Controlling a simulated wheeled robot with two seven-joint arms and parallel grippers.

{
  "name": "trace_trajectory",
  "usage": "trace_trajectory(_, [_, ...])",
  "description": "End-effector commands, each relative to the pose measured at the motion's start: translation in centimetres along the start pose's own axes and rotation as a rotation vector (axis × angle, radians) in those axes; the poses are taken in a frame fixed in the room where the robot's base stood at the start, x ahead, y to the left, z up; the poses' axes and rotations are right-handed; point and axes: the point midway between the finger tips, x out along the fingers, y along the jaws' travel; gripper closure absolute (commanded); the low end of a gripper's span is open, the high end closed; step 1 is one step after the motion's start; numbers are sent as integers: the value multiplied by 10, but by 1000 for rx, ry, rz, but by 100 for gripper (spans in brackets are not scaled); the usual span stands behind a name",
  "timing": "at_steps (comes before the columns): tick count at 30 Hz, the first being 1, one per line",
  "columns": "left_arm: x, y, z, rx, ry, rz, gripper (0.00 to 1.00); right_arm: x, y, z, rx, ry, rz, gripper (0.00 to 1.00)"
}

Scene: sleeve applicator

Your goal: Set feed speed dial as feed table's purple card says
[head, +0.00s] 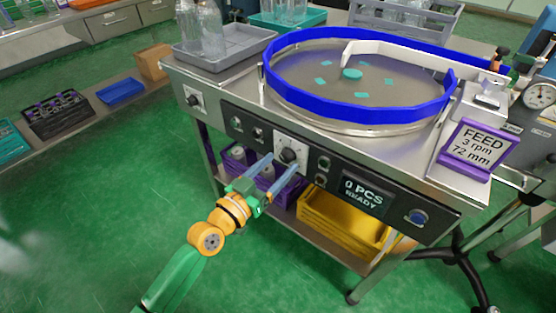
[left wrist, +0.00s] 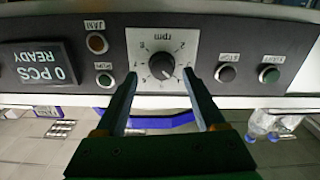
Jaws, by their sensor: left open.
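The purple card (head: 472,148) stands on the right of the feed table and reads "FEED 3 rpm 72 mm". The feed speed dial is a dark round knob (head: 288,155) on a white plate on the table's front panel. In the left wrist view the knob (left wrist: 161,66) is marked "rpm", with numbers around it; I cannot read its setting surely. My left gripper (head: 284,163) is open in front of the dial, with one finger toward each side of the knob. In the left wrist view its fingertips (left wrist: 160,76) flank the knob, apart from it. My right gripper is not in view.
The display (head: 362,193) reads "0 PCS READY". Small buttons (left wrist: 226,73) sit close beside the dial plate. A blue-rimmed round table (head: 360,112) holds teal pieces. Yellow bins (head: 343,222) and purple bins sit on the shelf below. The green floor in front is clear.

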Motion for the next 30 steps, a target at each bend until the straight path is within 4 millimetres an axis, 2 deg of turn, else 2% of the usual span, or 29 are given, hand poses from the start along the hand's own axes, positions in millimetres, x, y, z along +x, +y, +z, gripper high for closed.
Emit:
trace_trajectory(4, [16,0,1,0,0,-1,29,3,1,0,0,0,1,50])
trace_trajectory(11, [18,0,1,0,-2,-1,29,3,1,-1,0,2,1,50])
trace_trajectory(14, [18,0,1,0,-2,-1,53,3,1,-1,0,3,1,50])
trace_trajectory(19, [18,0,1,0,-2,-1,99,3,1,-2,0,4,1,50])
trace_trajectory(30, [18,0,1,-54,-3,-1,100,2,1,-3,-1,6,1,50])
